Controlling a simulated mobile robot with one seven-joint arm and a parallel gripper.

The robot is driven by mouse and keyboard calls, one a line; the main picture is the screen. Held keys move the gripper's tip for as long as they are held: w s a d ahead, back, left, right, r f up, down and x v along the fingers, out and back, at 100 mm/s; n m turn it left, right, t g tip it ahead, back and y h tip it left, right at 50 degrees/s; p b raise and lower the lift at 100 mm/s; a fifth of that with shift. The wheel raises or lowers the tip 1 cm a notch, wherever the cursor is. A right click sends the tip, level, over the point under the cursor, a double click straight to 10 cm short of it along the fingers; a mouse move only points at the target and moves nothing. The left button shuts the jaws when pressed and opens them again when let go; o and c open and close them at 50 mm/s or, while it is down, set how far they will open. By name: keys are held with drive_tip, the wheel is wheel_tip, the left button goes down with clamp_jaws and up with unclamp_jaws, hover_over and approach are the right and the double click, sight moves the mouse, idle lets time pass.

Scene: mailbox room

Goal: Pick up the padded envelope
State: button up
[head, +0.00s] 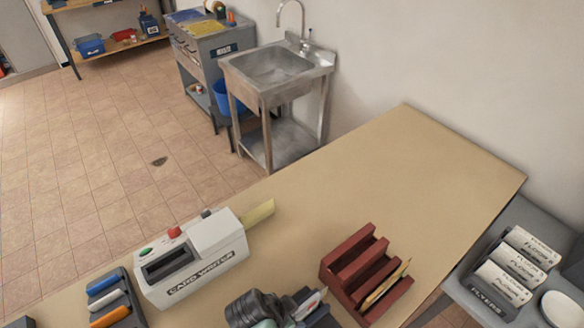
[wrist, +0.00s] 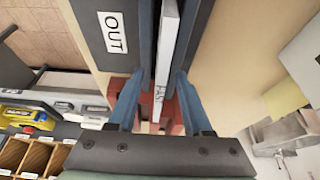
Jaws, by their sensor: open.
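My gripper (wrist: 160,82) is open in the wrist view. Its two blue fingers stand on either side of a thin white upright item (wrist: 167,62) with dark lettering on its edge. The item stands in a slot of a dark grey holder (wrist: 90,25) labelled OUT. I cannot tell whether the fingers touch it, or whether it is the padded envelope. In the head view my gripper (head: 290,310) is at the bottom edge, its fingers mostly hidden. A tan flat piece (head: 387,284) leans in the red rack (head: 350,262); I cannot tell what it is either.
The white card writer (head: 195,262) stands left of my gripper, with a tray of coloured items (head: 108,300) beside it. A grey tray of rolled flyers (head: 503,283) is at the right. The table (head: 390,170) is clear toward the back.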

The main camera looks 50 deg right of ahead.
drive_tip(key=shift+f, duration=0.2)
idle(0.5)
clamp_jaws()
idle(0.3)
